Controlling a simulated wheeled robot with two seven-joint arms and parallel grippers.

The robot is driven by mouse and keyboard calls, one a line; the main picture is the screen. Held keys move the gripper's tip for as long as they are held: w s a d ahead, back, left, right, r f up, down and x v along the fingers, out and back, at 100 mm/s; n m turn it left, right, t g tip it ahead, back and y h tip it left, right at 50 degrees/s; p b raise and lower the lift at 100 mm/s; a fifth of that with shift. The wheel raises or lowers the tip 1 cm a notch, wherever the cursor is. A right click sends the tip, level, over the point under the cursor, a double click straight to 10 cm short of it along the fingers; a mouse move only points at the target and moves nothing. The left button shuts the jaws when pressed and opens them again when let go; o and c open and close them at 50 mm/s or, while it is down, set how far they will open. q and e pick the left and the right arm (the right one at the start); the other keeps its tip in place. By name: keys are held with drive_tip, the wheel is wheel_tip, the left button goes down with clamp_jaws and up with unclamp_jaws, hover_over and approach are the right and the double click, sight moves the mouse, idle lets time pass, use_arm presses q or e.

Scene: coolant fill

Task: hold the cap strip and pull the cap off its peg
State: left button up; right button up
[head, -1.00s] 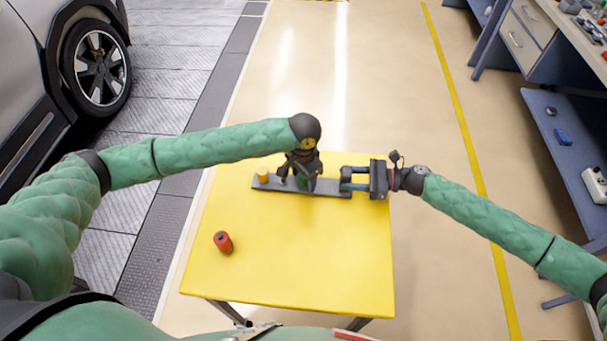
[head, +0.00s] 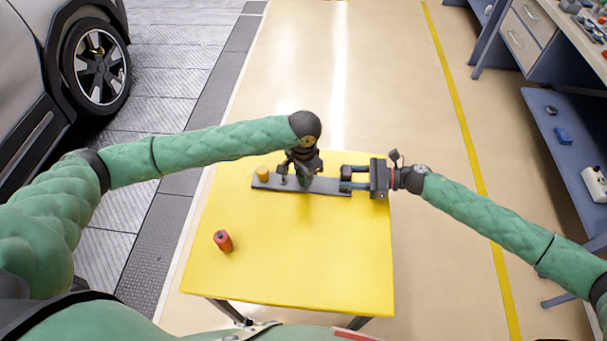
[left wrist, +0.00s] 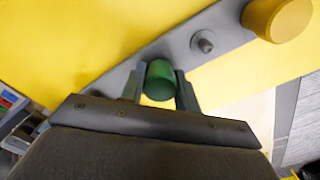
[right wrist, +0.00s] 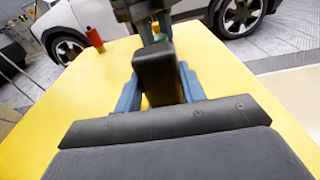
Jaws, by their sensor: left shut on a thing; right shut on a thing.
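The dark grey cap strip (head: 330,187) lies along the far part of the yellow table. My right gripper (head: 358,178) is shut on its right end, and the held end shows in the right wrist view (right wrist: 156,75). My left gripper (head: 304,176) points down over the strip, shut on the green cap (left wrist: 159,82). The cap overlaps the strip in the left wrist view; its underside is hidden, so I cannot tell whether it is seated on a peg. A bare peg (left wrist: 204,43) and a yellow cap (left wrist: 277,18) are further along the strip.
A red cylinder (head: 223,241) stands on the yellow table (head: 290,265), left of centre and clear of both arms. The table's front half is otherwise bare. A car (head: 60,70) stands at the left, and a workbench (head: 545,40) is at the right.

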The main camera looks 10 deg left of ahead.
use_arm(q)
drive_tip(key=shift+r, duration=0.1)
idle(0.3)
drive_tip(key=shift+r, duration=2.45)
drive_tip(key=shift+r, duration=1.95)
use_arm(e)
drive_tip(key=o, duration=1)
drive_tip(key=shift+c, duration=0.2)
drive_tip(key=shift+d, duration=0.1)
drive_tip(key=d, duration=0.8)
drive_tip(key=d+r, duration=0.1)
drive_tip(key=d, duration=0.2)
drive_tip(key=shift+d, duration=0.4)
